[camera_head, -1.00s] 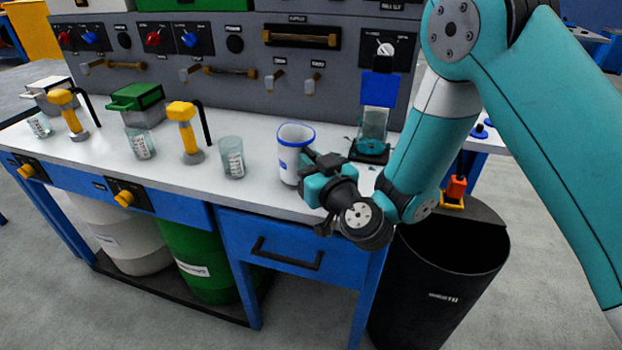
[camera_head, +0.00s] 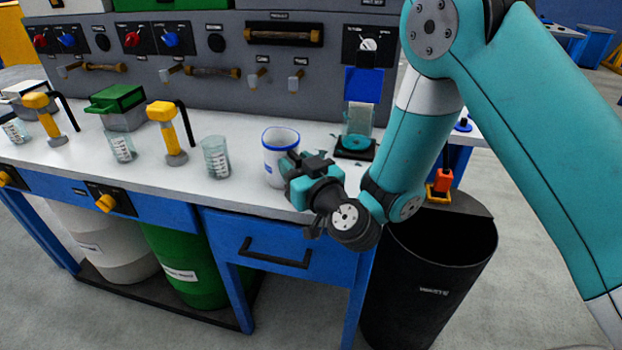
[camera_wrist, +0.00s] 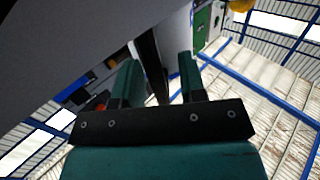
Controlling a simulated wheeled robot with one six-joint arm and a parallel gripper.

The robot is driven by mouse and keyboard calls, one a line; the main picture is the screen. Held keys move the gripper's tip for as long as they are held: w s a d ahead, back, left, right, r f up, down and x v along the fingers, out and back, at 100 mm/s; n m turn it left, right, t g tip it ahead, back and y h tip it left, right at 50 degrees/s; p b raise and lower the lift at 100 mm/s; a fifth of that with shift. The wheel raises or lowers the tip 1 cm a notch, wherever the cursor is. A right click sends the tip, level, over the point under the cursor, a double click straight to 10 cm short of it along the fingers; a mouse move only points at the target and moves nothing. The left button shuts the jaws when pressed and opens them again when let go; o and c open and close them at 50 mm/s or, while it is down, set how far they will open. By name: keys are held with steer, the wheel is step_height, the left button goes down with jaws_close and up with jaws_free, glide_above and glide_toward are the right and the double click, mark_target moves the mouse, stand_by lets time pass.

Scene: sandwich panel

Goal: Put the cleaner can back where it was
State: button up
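A white open-topped can (camera_head: 279,160) with a blue rim stands upright on the white bench top, near its front edge. It is the likeliest cleaner can, but I cannot read its label. My gripper (camera_head: 298,168) is low over the bench edge, at the can's right front side, and overlaps part of it in the head view. I cannot tell whether they touch. In the wrist view my gripper (camera_wrist: 159,82) has its two teal fingers apart. A dark upright bar and a pale surface show between them, with nothing clearly clasped.
Measuring beakers (camera_head: 216,158) and yellow taps (camera_head: 167,130) stand left of the can. A clear vessel (camera_head: 357,128) on a dark base is behind it to the right. A black bin (camera_head: 425,285) stands right of the bench. A drawer (camera_head: 262,250) is below.

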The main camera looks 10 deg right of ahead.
steer(key=p+v, duration=0.6)
steer(key=v, duration=0.6)
steer(key=shift+w, duration=0.15)
step_height(320, 180, up, 8)
steer(key=s+a+g, duration=0.2)
steer(key=g, duration=0.7)
steer(key=s+d+r+n+g+h, duration=0.1)
steer(key=s+d+r+g, duration=0.2)
steer(key=s, duration=0.4)
steer(key=s+d+r+n+g+h, duration=0.1)
steer(key=s+d+r+g, duration=0.3)
steer(key=s, duration=0.4)
steer(key=shift+s+d+r+h, duration=0.2)
steer(key=shift+d+r+h, duration=0.15)
steer(key=shift+d+h, duration=0.45)
